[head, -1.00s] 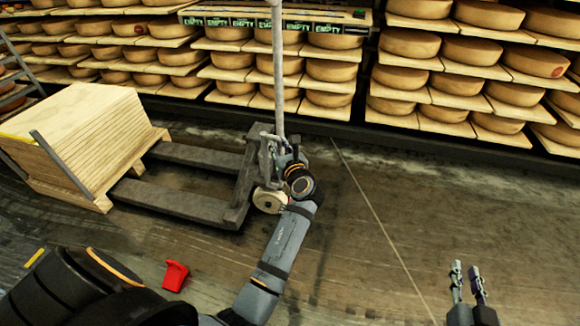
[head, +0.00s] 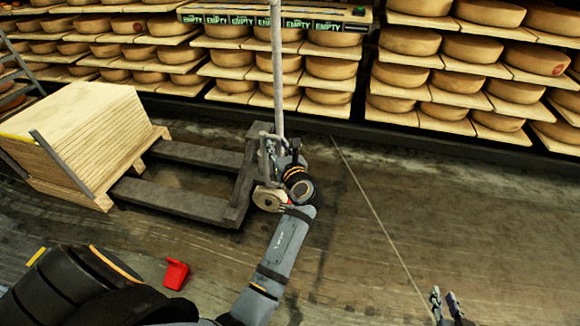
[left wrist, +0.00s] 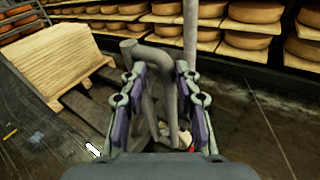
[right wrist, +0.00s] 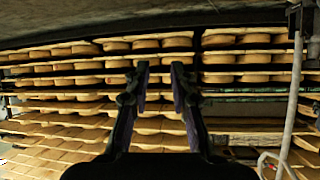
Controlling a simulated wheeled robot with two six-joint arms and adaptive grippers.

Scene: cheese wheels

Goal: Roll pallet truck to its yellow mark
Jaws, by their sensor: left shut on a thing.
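The grey pallet truck (head: 182,201) stands on the floor at the left of the head view, its forks toward a stack of boards. A thin grey pole (head: 278,80) rises at its right end. My left gripper (head: 283,160) is at this end, shut on the truck's bent grey handle (left wrist: 152,95), whose bars show between the fingers in the left wrist view. The gripper's contact is partly hidden in the head view. A short yellow mark (head: 36,256) lies on the floor at lower left. My right gripper (head: 446,297) is open and empty, apart from the truck.
A stack of pale boards (head: 85,135) sits at the forks' left end. A red object (head: 176,274) lies on the floor near my left arm. Shelves of cheese wheels (head: 465,52) line the back. The floor at centre right is clear.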

